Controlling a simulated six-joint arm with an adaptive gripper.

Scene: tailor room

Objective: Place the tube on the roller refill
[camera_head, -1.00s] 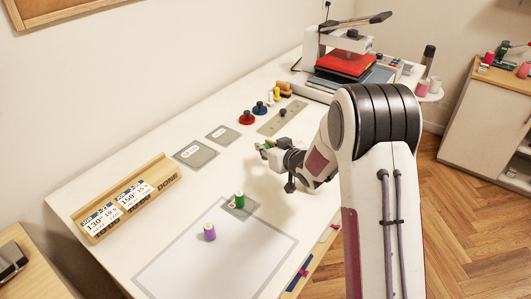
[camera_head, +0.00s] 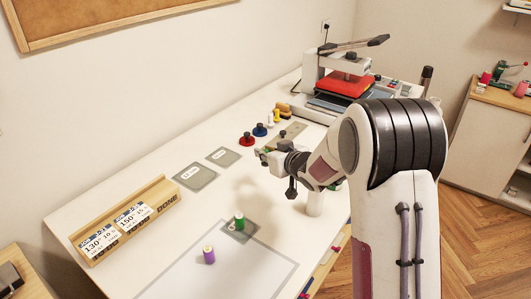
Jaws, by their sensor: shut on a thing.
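My gripper (camera_head: 262,154) is over the middle of the table, its fingers pointing left. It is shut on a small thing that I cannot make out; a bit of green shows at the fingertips. I cannot tell from this view whether the held thing is the tube. A plain white cylinder (camera_head: 315,203) stands upright near the table's front edge, below my wrist and partly hidden by the arm; it may be the roller refill, but I cannot be sure.
A green spool (camera_head: 239,222) stands on a small grey mat, with a purple spool (camera_head: 209,254) nearby. Red (camera_head: 246,139) and blue (camera_head: 260,129) knobbed pieces stand behind my gripper. A heat press (camera_head: 345,85) fills the far end.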

